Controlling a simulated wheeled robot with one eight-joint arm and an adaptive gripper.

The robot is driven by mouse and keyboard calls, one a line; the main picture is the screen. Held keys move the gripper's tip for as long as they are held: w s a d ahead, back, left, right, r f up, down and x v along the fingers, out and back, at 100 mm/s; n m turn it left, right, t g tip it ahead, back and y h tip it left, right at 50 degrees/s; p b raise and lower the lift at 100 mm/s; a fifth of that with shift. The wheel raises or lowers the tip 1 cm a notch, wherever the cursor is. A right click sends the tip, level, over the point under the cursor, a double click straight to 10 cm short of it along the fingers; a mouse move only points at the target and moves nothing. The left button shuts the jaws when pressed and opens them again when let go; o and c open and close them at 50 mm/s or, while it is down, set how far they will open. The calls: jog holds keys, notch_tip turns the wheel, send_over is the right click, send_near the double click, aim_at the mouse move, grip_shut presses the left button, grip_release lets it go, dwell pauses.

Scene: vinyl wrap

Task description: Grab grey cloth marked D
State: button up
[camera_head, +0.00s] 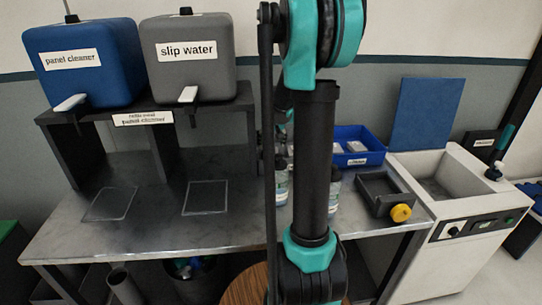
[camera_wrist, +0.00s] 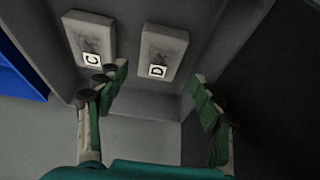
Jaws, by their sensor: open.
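The grey cloth marked D (camera_wrist: 164,45) is a pale folded block in the upper middle of the wrist view. Its white D label is at its lower end. A similar cloth marked C (camera_wrist: 90,34) lies to its left, with a gap between them. Both are in a dark grey walled recess. My gripper (camera_wrist: 161,74) is open, with one green-padded finger on each side of the picture. Cloth D appears between the fingertips and beyond them, with nothing held. The left finger overlaps the view near the C label.
The steel bench (camera_head: 150,240) carries a blue bin (camera_head: 372,158), a dark tray with a yellow knob (camera_head: 400,213) and bottles (camera_head: 282,183) partly behind my arm. A blue tank (camera_head: 84,80) and a grey tank (camera_head: 188,75) stand on a shelf. A white sink (camera_head: 465,200) is at right.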

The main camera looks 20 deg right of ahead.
aim_at(271, 152)
jog(key=shift+x, duration=3.15)
jog(key=shift+s, duration=0.1)
jog(key=c, duration=0.8)
jog(key=shift+r, duration=0.1)
